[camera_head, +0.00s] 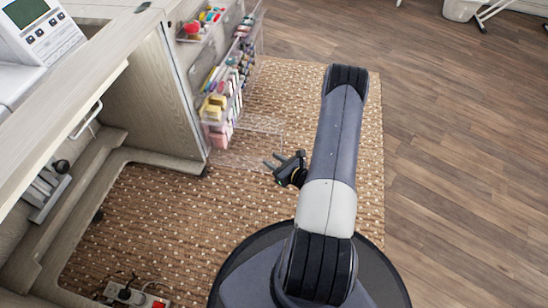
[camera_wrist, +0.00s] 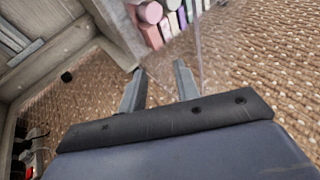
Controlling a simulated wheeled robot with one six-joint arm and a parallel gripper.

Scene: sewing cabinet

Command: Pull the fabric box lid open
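My gripper (camera_head: 271,160) is open and empty, over the woven rug at the right of the cabinet. Its two fingers are apart in the wrist view (camera_wrist: 160,68), with rug showing between them. A clear plastic box (camera_head: 254,138), faint against the rug, is just beyond the fingertips. I cannot tell which of its panels is the fabric box lid. In the wrist view a clear edge (camera_wrist: 199,50) rises near the right finger. I cannot tell whether the fingers touch any of it. Pink rolls (camera_wrist: 150,14) lie beyond the fingers.
Clear door bins (camera_head: 222,95) with colourful sewing supplies hang on the wooden cabinet (camera_head: 165,95). A machine with a display (camera_head: 28,14) stands on top at the left. A power strip (camera_head: 137,295) lies at the lower left.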

